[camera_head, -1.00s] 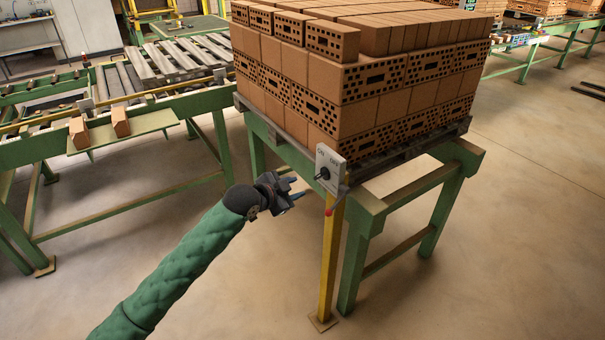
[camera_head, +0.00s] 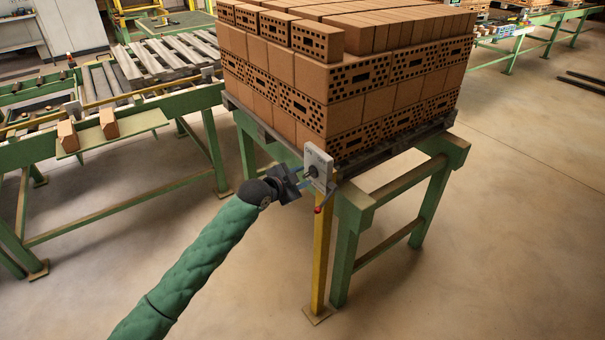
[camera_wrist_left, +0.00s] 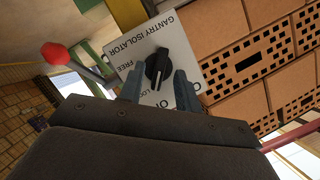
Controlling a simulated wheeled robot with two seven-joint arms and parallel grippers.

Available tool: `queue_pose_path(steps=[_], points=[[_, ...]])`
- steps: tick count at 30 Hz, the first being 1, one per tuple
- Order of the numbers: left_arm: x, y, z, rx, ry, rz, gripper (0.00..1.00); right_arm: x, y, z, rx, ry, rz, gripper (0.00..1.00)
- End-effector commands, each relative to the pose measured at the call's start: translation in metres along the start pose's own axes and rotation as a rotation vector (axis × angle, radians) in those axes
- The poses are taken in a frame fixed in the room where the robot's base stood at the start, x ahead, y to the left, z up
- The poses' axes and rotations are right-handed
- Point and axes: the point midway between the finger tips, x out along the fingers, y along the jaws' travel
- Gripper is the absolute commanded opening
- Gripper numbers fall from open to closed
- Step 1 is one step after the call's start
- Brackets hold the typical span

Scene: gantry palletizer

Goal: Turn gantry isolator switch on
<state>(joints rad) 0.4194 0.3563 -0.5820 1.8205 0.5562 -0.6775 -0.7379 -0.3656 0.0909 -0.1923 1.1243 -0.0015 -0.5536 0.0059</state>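The gantry isolator switch is a pale panel (camera_head: 318,167) on a yellow post beside the brick pallet. In the left wrist view the panel (camera_wrist_left: 183,48) reads "GANTRY ISOLATOR" and "FREE", with other lettering partly hidden by a finger. Its black rotary knob (camera_wrist_left: 157,66) sits near the panel's middle. My left gripper (camera_head: 304,182) is at the panel's front in the head view. In the left wrist view the gripper (camera_wrist_left: 159,82) is open, one finger on each side of the knob. I cannot tell whether the fingers touch it. My right gripper is in neither view.
A red ball-ended lever (camera_head: 318,210) sticks out just below the panel, near my left gripper. The yellow post (camera_head: 320,260) stands in front of a green frame (camera_head: 345,260) carrying stacked bricks (camera_head: 350,85). A roller conveyor (camera_head: 165,60) is at left. The floor in front is clear.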

Motion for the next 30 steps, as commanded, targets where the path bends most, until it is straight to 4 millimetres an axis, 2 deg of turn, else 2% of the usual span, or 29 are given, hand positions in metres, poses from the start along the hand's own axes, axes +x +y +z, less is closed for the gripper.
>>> queue_pose_path(steps=[6,14,19,20,30], points=[[0.0094,0.0003,0.0001,0.000,-0.001,0.001,0.34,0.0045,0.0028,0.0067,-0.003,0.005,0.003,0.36],[0.0100,0.0005,0.0003,0.000,-0.001,0.000,0.34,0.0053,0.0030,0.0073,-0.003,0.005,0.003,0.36],[0.0099,0.0004,0.0003,0.000,-0.001,0.000,0.02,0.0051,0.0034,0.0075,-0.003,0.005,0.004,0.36],[0.0099,0.0005,0.0003,0.000,0.000,0.000,0.00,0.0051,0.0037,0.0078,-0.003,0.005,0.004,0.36],[0.0098,0.0000,0.0004,-0.024,-0.001,0.010,0.00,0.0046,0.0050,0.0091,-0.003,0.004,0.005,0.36]])
